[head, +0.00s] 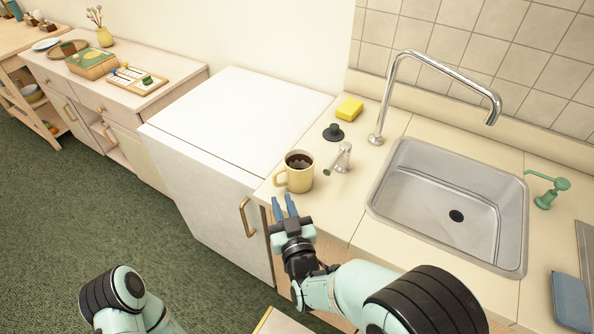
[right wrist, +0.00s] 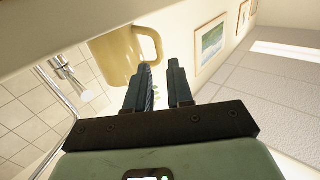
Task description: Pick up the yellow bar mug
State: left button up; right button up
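The yellow bar mug (head: 299,180) stands upright near the left front edge of the counter (head: 345,205), with dark liquid inside. Its handle is on the left side in the head view. My right gripper (head: 282,204) is just in front of the mug, close to the handle. Its two fingers are apart and nothing is between them. In the right wrist view the mug (right wrist: 117,57) shows beyond and left of the fingertips (right wrist: 158,66), its handle close above them. Contact cannot be judged. My left arm shows at the bottom left; its gripper is out of view.
A metal tap dispenser (head: 341,158), a black stopper (head: 333,132) and a yellow sponge (head: 349,109) stand behind the mug. The sink (head: 450,185) with its tall faucet (head: 440,65) is to the right. A white cabinet (head: 235,115) with a bare top is left.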

aim_at(275, 181)
jog(key=w, duration=0.3)
jog(key=w+a, duration=0.1)
jog(key=w, duration=0.1)
jog(key=w+p, duration=0.1)
jog(key=w, duration=0.2)
jog(key=shift+w+a, duration=0.3)
jog(key=shift+a, duration=0.05)
jog(key=shift+r, duration=0.1)
grip_shut()
